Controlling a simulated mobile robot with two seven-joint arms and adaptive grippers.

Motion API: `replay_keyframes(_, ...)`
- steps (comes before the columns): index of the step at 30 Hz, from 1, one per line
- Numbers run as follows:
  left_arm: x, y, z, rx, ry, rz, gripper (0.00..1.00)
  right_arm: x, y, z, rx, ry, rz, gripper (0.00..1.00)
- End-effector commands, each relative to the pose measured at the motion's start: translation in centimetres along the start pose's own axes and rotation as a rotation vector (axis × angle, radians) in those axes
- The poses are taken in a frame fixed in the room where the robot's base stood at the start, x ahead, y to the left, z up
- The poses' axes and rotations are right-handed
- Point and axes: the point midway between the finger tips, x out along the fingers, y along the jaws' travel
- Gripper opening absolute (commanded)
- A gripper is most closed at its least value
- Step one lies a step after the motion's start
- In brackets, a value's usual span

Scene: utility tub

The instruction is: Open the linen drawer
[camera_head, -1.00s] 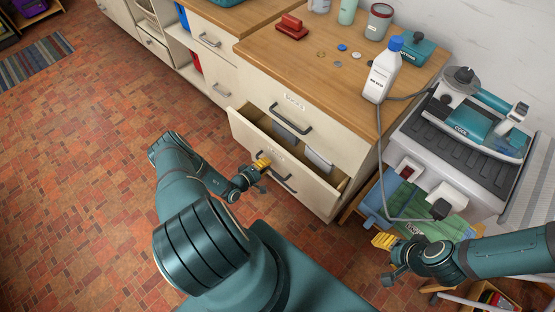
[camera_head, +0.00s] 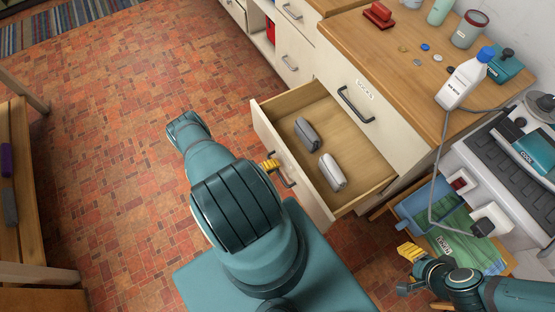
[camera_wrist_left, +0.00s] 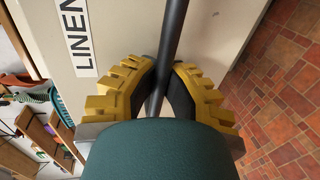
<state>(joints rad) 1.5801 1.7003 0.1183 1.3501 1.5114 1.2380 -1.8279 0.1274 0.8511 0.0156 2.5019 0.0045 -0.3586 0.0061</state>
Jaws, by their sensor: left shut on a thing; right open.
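The linen drawer (camera_head: 263,130) is the lower drawer of the cream cabinet and stands well out, its wooden inside showing. A dark grey roll (camera_head: 306,133) and a light grey roll (camera_head: 332,172) lie in it. My left gripper (camera_head: 271,165) is at the drawer's front, partly hidden by my arm. In the left wrist view its yellow fingers (camera_wrist_left: 160,85) are shut around the dark bar handle (camera_wrist_left: 172,35), beside a label reading LINEN (camera_wrist_left: 75,35). My right gripper (camera_head: 409,250) is open and empty, at the lower right, away from the drawer.
The drawer above (camera_head: 365,82) is shut. A white bottle (camera_head: 465,80) stands near the edge of the wooden counter (camera_head: 375,50). A blue tub (camera_head: 415,205) with green cloth and a grey appliance (camera_head: 490,150) are at right. Brick floor (camera_head: 125,180) lies open at left.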

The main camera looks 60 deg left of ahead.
Motion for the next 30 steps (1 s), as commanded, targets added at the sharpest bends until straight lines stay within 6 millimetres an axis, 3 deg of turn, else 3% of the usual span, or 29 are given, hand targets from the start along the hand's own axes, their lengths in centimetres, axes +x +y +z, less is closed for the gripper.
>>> replay_keyframes(16,-0.08,0.09,-0.07,0.001,0.001,0.003,0.0,-0.03,-0.02,-0.04,0.0,0.001,0.0,0.53)
replay_keyframes(18,-0.08,0.09,-0.07,0.001,0.001,0.003,0.3,-0.03,-0.02,-0.04,0.0,0.001,0.0,0.53)
replay_keyframes(19,-0.08,0.08,-0.07,0.001,0.001,0.003,0.41,-0.03,-0.02,-0.04,0.0,0.001,0.0,0.53)
replay_keyframes(30,-0.42,0.01,-0.07,0.0,0.001,0.001,0.42,-0.02,-0.02,-0.04,0.0,0.001,0.0,0.53)
